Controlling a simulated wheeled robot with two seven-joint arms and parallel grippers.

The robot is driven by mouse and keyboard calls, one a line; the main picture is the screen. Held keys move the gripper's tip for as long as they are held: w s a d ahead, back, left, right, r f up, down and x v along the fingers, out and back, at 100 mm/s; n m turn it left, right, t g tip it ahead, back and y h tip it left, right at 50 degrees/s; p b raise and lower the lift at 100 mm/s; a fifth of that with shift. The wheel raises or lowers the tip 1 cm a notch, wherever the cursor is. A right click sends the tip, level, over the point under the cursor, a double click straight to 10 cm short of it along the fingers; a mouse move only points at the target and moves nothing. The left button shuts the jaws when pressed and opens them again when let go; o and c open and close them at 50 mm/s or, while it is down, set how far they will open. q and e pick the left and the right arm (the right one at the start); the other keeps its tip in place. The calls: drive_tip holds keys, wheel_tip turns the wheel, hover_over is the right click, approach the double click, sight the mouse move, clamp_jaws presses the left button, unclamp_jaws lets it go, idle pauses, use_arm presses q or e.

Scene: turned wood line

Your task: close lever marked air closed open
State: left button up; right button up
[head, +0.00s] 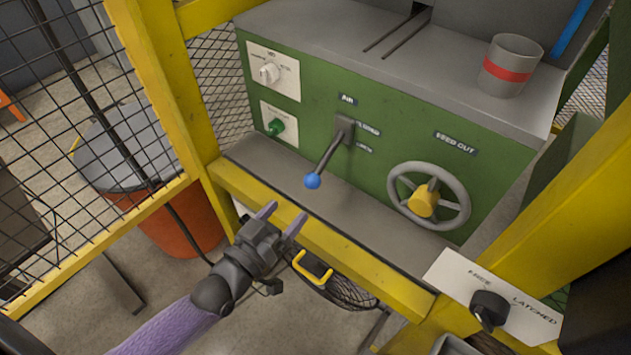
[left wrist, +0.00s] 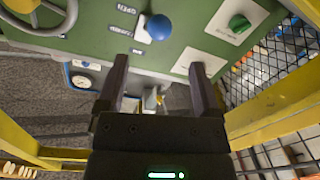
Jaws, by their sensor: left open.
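The air lever (head: 328,156) is a dark grey bar with a blue ball knob (head: 313,181), mounted on a green panel (head: 310,115). Its bar slants down and to the left from its pivot, below a label reading AIR. Small labels stand to the right of the pivot; one seems to read CLOSED. My left gripper (head: 282,220) is open and empty, below and to the left of the knob, apart from it. In the left wrist view the blue knob (left wrist: 159,27) shows beyond the open fingers (left wrist: 158,85). My right gripper is not seen.
A yellow rail (head: 320,243) runs along the machine's front, close to my left gripper. A handwheel (head: 428,196) sits right of the lever; a green knob (head: 276,127) and a rotary switch (head: 269,73) sit left. A yellow post (head: 177,90) and mesh stand left.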

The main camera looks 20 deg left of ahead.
sight(307, 187)
use_arm(q)
drive_tip(key=b+x, duration=0.2)
drive_tip(key=x, duration=0.6)
drive_tip(key=shift+w+f, duration=0.1)
drive_tip(key=shift+w, duration=0.05)
drive_tip(key=shift+w+d+b, duration=0.15)
drive_tip(key=shift+w+b, duration=0.25)
drive_tip(key=shift+w, duration=0.1)
drive_tip(key=c, duration=1)
clamp_jaws()
